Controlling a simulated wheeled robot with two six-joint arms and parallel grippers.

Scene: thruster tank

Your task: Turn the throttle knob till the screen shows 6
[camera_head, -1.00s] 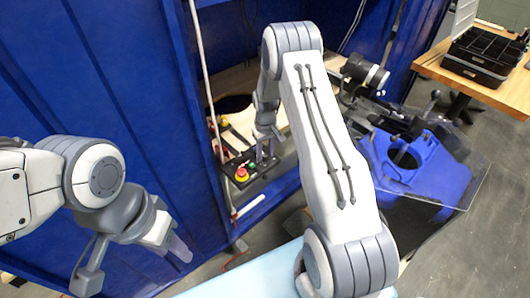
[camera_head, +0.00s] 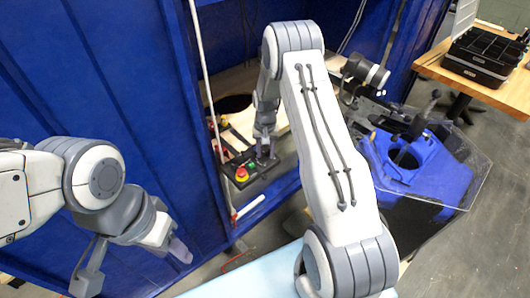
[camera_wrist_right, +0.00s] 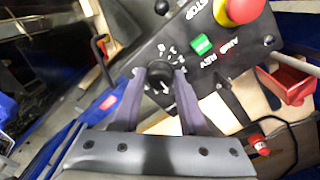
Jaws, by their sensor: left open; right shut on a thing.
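The black throttle knob (camera_wrist_right: 160,74) sits on the dark control panel (camera_wrist_right: 225,70), ringed by white dial marks in the right wrist view. My right gripper (camera_wrist_right: 159,82) has one finger on each side of the knob and is shut on it. A small green-lit screen (camera_wrist_right: 202,44) is on the panel beside the knob. Its digit is too small to read. In the head view the panel (camera_head: 240,184) stands inside the blue frame, with my right gripper (camera_head: 265,162) over it. My left gripper (camera_head: 179,249) is open and empty, away at the lower left.
A red emergency stop button (camera_wrist_right: 240,8) with a yellow base is on the same panel, close to the screen. A white pole (camera_head: 205,90) stands left of the opening. A blue thruster housing (camera_head: 420,165) is at right, and a wooden table (camera_head: 480,75) with a black case is beyond.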

